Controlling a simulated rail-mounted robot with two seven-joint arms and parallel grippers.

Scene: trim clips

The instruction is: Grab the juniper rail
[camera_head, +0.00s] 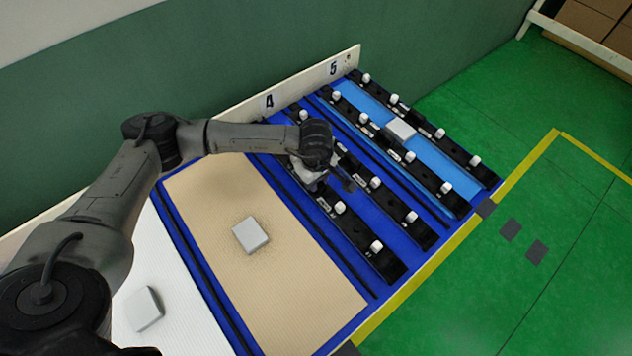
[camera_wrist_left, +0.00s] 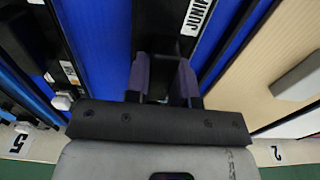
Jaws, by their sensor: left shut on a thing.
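The juniper rail (camera_wrist_left: 165,22) is a black bar with a white label (camera_wrist_left: 197,14) reading "JUNI", its remaining letters cut off, in the left wrist view. In the head view, the black rail (camera_head: 357,235) with white knobs nearest the beige panel appears to be the same one. My left gripper (camera_head: 340,184) is over its upper part, covering some of it. In the left wrist view the gripper (camera_wrist_left: 163,85) is shut on the rail, one dark finger on each side. I cannot tell whether the rail is lifted. My right gripper is not in view.
Other black rails (camera_head: 394,203) with white knobs lie parallel to the right on the blue board. Grey blocks lie on the light-blue panel (camera_head: 432,177), the beige panel (camera_head: 290,285) and the white panel (camera_head: 185,325). A low numbered strip (camera_head: 300,84) runs along the back.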

